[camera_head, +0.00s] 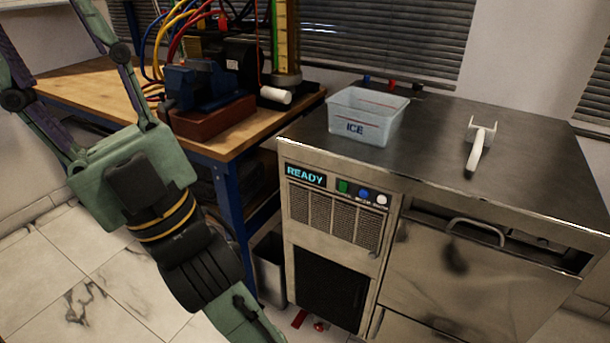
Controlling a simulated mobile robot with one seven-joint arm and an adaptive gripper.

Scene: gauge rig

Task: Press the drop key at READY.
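A steel ice machine (334,218) has a dark display (305,175) lit with cyan READY on its front. Right of the display is a row of three round keys: green (342,187), blue (363,193) and white (382,199). The lettering by the keys is too small to read, so I cannot tell which is the drop key. My gripper (128,165) is at the left, in front of the wooden bench and well apart from the keys. Its two fingers are spread and point up-left. Their tips are outside the picture, and I see nothing held between the visible parts.
A clear bin marked ICE (367,116) and a white scoop (479,146) rest on the steel top. A wooden bench (95,88) at the left bears a vise (208,90) and coloured hoses. A drawer handle (476,230) sticks out right of the keys.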

